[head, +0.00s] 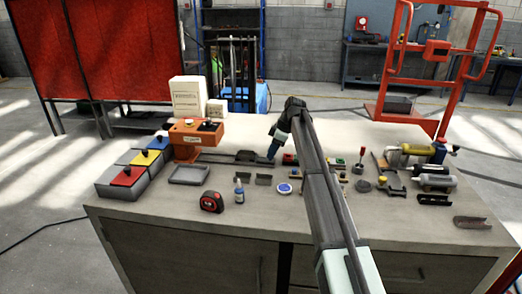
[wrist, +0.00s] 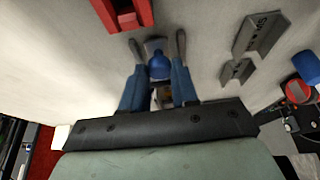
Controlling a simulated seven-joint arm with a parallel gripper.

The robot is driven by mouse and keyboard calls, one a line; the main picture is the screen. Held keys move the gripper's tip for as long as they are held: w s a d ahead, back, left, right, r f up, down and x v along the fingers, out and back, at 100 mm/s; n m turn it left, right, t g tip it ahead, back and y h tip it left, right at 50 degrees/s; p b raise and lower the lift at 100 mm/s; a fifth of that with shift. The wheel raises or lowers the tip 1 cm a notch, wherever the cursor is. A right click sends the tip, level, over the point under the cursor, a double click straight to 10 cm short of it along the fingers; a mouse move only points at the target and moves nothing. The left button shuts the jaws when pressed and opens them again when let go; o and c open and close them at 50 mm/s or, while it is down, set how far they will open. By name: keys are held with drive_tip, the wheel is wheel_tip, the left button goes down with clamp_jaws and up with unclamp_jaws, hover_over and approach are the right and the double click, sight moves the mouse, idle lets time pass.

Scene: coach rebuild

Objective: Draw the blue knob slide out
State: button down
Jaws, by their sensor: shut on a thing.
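My gripper (head: 272,153) points down at the workbench, near the middle of its back half. In the wrist view its two fingers (wrist: 158,50) stand on either side of a round blue knob (wrist: 159,67), shut on it. A small grey plate (wrist: 155,45) shows just past the knob. In the head view a low dark slide rail (head: 240,157) lies left of my gripper, its right end close to the fingers. My gripper hides the knob there. How far the slide is out, I cannot tell.
A red block (wrist: 125,12) lies just right of my gripper in the head view. Small grey brackets (wrist: 260,34), a blue-capped bottle (head: 239,192) and a red tape measure (head: 211,201) lie nearer the front.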

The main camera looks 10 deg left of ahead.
drive_tip(key=shift+d, duration=0.3)
drive_tip(key=c, duration=1.2)
unclamp_jaws()
drive_tip(key=shift+d, duration=0.1)
drive_tip(key=o, duration=0.4)
drive_tip(key=shift+c, duration=0.2)
drive_tip(key=v, duration=1.3)
drive_tip(key=shift+r, duration=0.35)
